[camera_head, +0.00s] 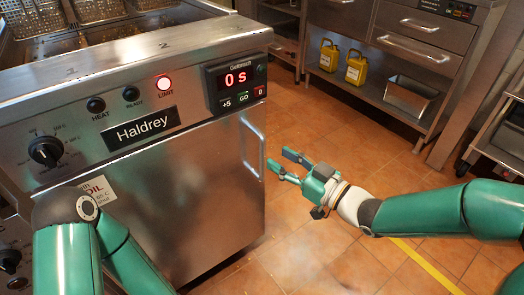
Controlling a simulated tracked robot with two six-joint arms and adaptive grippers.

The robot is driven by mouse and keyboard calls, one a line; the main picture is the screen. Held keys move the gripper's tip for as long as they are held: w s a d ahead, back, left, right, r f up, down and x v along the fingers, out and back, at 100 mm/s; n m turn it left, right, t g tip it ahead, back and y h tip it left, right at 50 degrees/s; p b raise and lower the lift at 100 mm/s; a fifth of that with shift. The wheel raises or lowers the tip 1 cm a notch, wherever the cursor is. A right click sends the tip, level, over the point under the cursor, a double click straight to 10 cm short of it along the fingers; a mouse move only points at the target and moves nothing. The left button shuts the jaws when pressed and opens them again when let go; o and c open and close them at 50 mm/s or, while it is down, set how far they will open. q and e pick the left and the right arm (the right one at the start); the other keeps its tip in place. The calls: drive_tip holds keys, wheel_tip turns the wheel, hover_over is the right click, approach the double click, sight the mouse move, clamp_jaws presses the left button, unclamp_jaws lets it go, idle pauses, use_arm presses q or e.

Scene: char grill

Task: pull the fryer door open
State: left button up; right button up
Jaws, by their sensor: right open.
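The fryer door (195,185) is a plain steel panel on the front of the fryer, below the control panel. It looks shut. Its upright handle (250,145) is a bent bar near the door's right edge.
The fryer's control panel (135,100) has a knob, lit LIMIT lamp and a timer (237,80) reading 0 s. Yellow jugs (356,68) and a steel pan (409,95) sit on a low shelf behind. The tiled floor (335,250) right of the fryer is clear.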

sight(265, 150)
drive_tip(key=b+x, duration=0.1)
drive_tip(key=x, duration=0.5)
drive_tip(key=shift+w+a, duration=0.15)
drive_tip(key=shift+a, duration=0.1)
clamp_jaws()
